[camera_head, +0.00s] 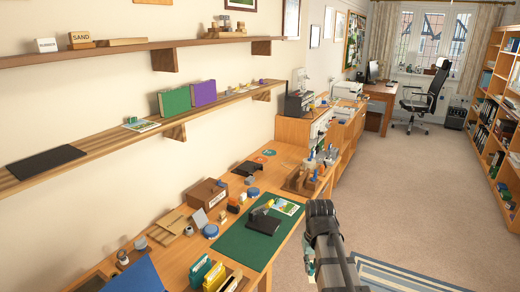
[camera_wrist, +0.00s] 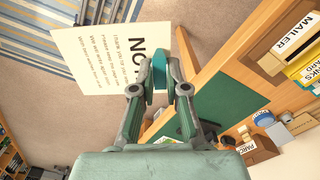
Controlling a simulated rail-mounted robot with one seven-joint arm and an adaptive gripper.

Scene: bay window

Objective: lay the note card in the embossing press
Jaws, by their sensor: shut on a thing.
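The note card (camera_wrist: 100,58) is a cream sheet with bold "NO…" lettering and smaller lines of print. In the wrist view it reaches left from my gripper (camera_wrist: 160,75), whose fingers are shut on its edge. In the head view my gripper (camera_head: 308,250) is off the table's front edge, over the floor, and I cannot make out the card there. The embossing press (camera_head: 263,223) looks like the black-based tool with a yellowish lever on the green mat (camera_head: 235,246), left of my gripper. In the wrist view it is mostly hidden behind my gripper.
A picture card (camera_head: 288,207) lies by the press. A brown box (camera_head: 207,194), a blue round tin (camera_head: 211,231) and small blocks stand behind the mat. File bins (camera_head: 205,272) stand at the near end. Wall shelves hang above the table; open floor lies to the right.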

